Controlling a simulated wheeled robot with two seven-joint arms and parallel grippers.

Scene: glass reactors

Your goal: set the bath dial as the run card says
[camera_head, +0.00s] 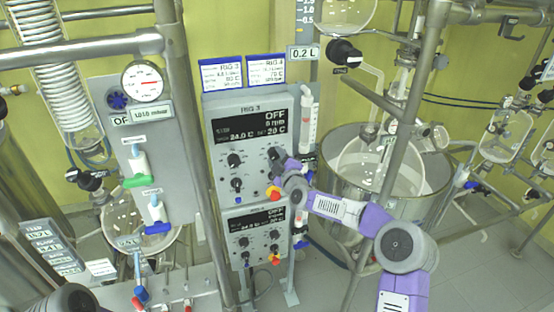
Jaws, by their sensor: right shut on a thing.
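Two run cards hang above the panels, the RIG 3 card (221,76) and the RIG 4 card (266,71). Their small print is too blurred to read surely. The RIG 3 control box (243,112) has a dark display (248,126) reading OFF, 0 rpm, 24.0 C and SET 20 C. Its left knob (234,160) is free. My right gripper (279,162) is shut on its right knob (275,153), which it partly hides. A similar lower box (229,211) has its own OFF display (255,222) and knobs. My left gripper is out of view.
A metal bath (335,198) with glassware stands right of the boxes, behind my right arm. A grey valve panel (163,185) with a gauge (142,81) is on the left. Steel poles (190,130) and (400,150) stand close by.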

